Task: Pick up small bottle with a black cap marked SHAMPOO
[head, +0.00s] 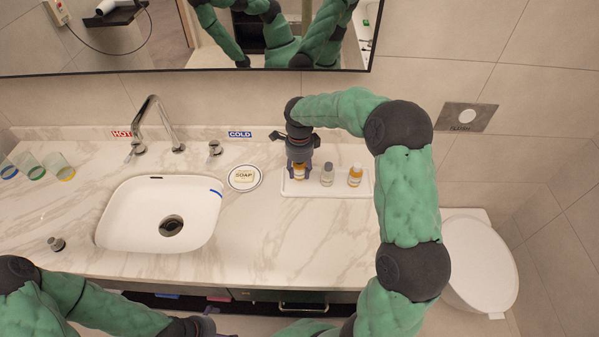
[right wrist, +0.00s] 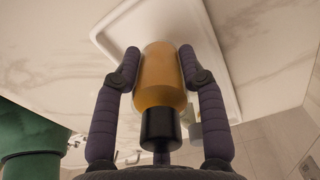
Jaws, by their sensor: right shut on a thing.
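A small amber bottle with a black cap (right wrist: 160,90) stands between the fingers of my right gripper (right wrist: 158,75) in the right wrist view; both fingers touch its sides. In the head view the right gripper (head: 300,170) reaches down over the left part of the white tray (head: 316,191), shut on the same bottle (head: 299,172). No label lettering is readable on it. A clear grey bottle (head: 327,176) and another amber bottle (head: 355,176) stand on the tray to its right.
A round soap dish (head: 244,178) lies left of the tray. The sink (head: 160,213), faucet (head: 160,120) and several glasses (head: 58,166) are farther left. The mirror (head: 230,60) hangs behind. The marble counter (head: 285,235) in front of the tray is clear.

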